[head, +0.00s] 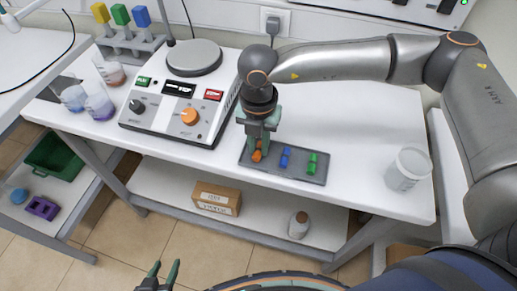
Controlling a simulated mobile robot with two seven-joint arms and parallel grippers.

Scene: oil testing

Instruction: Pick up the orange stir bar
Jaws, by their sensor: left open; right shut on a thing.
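The orange stir bar (257,155) stands at the left end of a dark grey tray (301,177) on the white table. My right gripper (258,143) points down over it and is shut on it; the fingers partly hide its upper part. I cannot tell whether the bar is clear of the tray. A blue stir bar (285,158) and a green stir bar (312,163) stand to its right in the same tray. My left gripper (163,273) is open and empty at the bottom of the view, in front of the table and away from the bars.
A hotplate stirrer (177,112) with an orange knob stands left of the tray. Several beakers (98,106) are further left, near a rack (132,46) of coloured items. An empty-looking beaker (408,169) stands at the right. The table behind the tray is clear.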

